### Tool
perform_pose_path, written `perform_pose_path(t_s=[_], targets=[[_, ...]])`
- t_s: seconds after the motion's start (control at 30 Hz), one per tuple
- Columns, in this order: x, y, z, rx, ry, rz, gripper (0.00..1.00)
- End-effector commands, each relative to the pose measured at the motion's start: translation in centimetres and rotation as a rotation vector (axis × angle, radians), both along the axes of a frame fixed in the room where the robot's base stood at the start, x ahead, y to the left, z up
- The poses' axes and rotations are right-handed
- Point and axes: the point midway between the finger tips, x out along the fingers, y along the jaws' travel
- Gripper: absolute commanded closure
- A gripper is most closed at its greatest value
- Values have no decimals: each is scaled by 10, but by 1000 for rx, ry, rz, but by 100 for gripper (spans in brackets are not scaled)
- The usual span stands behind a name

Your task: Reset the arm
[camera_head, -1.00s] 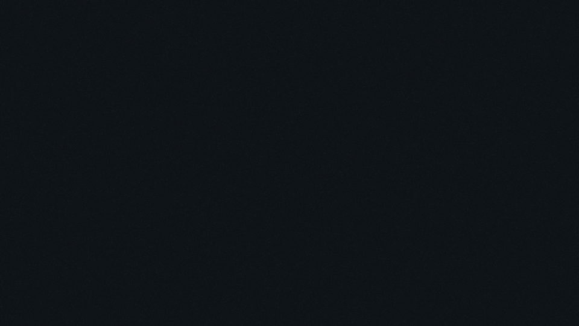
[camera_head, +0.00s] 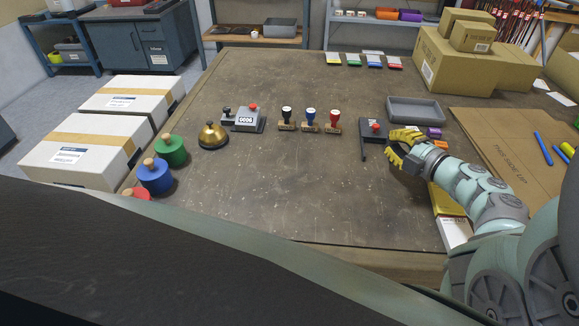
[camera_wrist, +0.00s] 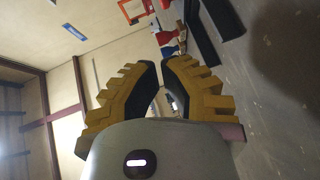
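My gripper (camera_head: 390,146) has yellow ribbed fingers and hangs over the right part of the brown table (camera_head: 270,190) in the head view. It is beside a dark grey device with a red knob (camera_head: 375,127). Whether it touches this device I cannot tell. In the wrist view the two fingers of my gripper (camera_wrist: 160,68) stand apart with a narrow gap and nothing visible held between them. My pale green arm reaches in from the lower right.
A grey tray (camera_head: 415,103) lies just behind my gripper. Three stamps (camera_head: 310,118), a brass bell (camera_head: 212,134) and a numbering device (camera_head: 243,120) stand left. Cardboard boxes (camera_head: 455,70) stand at the back right, white cartons (camera_head: 90,145) at the left. The front middle of the table is clear.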

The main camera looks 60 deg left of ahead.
Motion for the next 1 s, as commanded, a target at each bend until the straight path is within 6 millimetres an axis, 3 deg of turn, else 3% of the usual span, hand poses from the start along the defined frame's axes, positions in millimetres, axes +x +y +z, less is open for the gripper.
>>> perform_pose_path(t_s=[0.23, 0.53, 0.63, 0.77, 0.87, 1.0], targets=[[-2, -36, 4, -1, 0, -2, 100], [-3, -44, 8, 4, 3, 0, 100], [-10, -47, 23, 47, 33, 5, 100], [-36, -59, 77, 232, 144, 24, 100], [-57, -79, 144, 471, 227, 31, 100], [-73, -122, 235, 814, 262, 16, 100]])
